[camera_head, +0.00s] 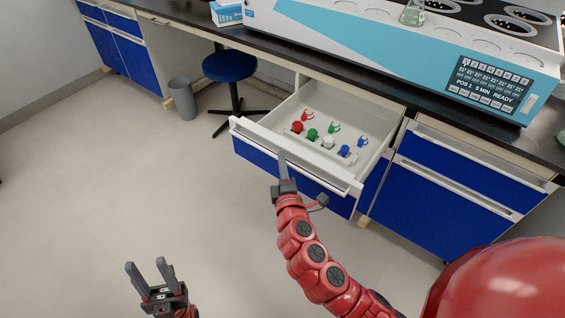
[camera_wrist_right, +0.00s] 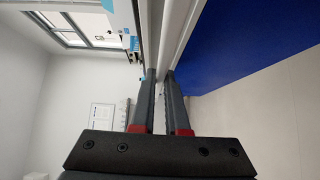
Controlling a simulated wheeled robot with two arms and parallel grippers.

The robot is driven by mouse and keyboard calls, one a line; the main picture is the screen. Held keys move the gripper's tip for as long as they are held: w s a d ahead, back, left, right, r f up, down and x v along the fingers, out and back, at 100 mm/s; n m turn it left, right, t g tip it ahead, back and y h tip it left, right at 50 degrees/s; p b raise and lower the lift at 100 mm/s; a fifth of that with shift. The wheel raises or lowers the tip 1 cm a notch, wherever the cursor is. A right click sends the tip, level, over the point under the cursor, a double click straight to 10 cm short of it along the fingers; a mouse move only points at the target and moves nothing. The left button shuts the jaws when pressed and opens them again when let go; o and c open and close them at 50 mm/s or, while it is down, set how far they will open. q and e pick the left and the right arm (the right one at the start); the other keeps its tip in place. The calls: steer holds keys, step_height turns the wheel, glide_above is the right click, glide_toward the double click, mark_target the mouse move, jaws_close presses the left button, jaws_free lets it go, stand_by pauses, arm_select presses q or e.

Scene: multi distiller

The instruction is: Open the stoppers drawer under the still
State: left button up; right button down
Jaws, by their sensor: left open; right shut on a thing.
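The stoppers drawer (camera_head: 325,195) with a blue front and white rim stands pulled well out under the bench below the still (camera_head: 400,45). Inside lie red (camera_head: 297,127), green (camera_head: 313,134), white (camera_head: 328,141) and blue (camera_head: 346,151) stoppers, with small coloured clips behind them. My right gripper (camera_head: 282,160) is at the drawer's front, shut on its white handle edge. In the right wrist view the fingers (camera_wrist_right: 158,72) meet at the white handle strip (camera_wrist_right: 178,35) beside the blue panel. My left gripper (camera_head: 146,264) is open and empty above the floor, away from the drawer.
A blue stool (camera_head: 229,66) and a grey bin (camera_head: 183,98) stand left of the drawer. Closed blue drawers (camera_head: 470,165) are to its right. A flask (camera_head: 413,13) stands on the still, whose display reads READY. The floor at left is clear.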

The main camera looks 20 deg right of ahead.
steer(key=c, duration=0.9)
jaws_free()
steer(key=shift+s, duration=0.1)
steer(key=shift+s+a+p, duration=0.35)
steer(key=shift+s+p, duration=0.1)
steer(key=shift+s, duration=2.4)
steer(key=shift+s+a+p, duration=0.3)
steer(key=shift+s+p, duration=0.1)
steer(key=shift+s, duration=2.45)
steer(key=shift+s+a+p, duration=0.35)
steer(key=shift+s+p, duration=0.1)
steer(key=shift+s, duration=2.4)
